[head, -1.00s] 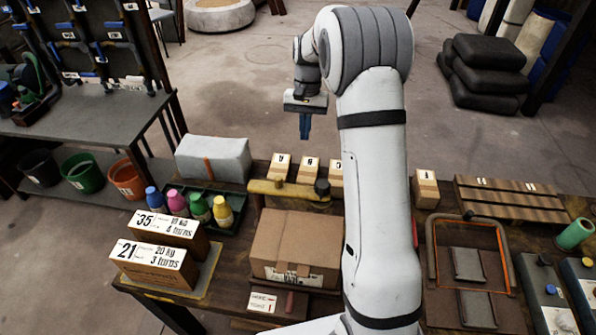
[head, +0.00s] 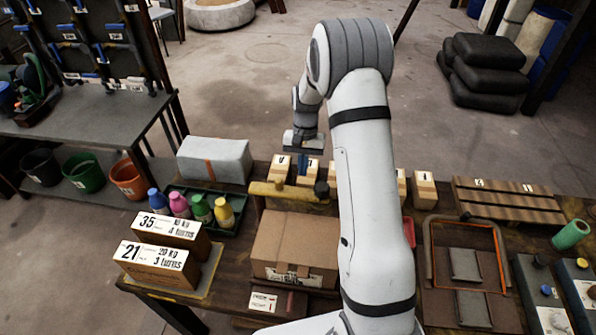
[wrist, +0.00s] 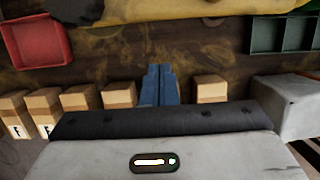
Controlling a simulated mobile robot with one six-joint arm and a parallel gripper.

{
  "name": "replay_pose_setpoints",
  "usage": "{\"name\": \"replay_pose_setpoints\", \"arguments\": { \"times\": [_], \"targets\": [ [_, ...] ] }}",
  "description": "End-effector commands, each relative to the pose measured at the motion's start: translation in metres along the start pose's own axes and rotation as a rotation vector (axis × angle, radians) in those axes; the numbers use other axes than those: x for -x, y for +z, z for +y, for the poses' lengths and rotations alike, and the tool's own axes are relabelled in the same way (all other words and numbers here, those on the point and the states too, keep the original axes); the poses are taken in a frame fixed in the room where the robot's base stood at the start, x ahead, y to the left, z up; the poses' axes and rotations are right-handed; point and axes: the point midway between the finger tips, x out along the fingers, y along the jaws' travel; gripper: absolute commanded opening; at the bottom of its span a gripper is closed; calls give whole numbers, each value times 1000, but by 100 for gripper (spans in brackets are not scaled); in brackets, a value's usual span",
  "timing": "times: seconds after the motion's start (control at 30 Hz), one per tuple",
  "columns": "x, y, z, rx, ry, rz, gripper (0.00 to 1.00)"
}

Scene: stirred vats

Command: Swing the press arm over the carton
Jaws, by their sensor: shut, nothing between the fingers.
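The press arm (head: 285,194) is a yellow bar with a dark knob (head: 321,188) at its right end. It lies behind the carton, running left to right, and is not over it. The carton (head: 290,243) is a closed brown box near the table's front edge. In the wrist view the press arm (wrist: 190,10) crosses the top. My gripper (head: 303,175) points down behind the press arm, above the row of small blocks, apart from the bar. In the wrist view its blue fingers (wrist: 159,82) are together and empty.
Small numbered blocks (head: 281,166) stand in a row at the back, close to my fingers. A grey wrapped block (head: 215,158) and a green tray (head: 232,222) of coloured bottles are to the left. Marked boxes (head: 155,265) sit front left. A red-edged frame (head: 465,262) lies right.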

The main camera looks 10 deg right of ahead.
Motion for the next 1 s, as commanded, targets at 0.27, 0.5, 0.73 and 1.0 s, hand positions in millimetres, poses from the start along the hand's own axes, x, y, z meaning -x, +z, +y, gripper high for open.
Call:
{"name": "replay_pose_setpoints", "arguments": {
  "times": [0.27,0.5,0.73,1.0],
  "targets": [
    [-2,30,0,1,-1,3,0],
    [-4,33,0,0,-2,4,0],
    [-5,34,-4,-4,-3,4,0],
    [-6,39,2,-52,-15,4,0]
  ]
}}
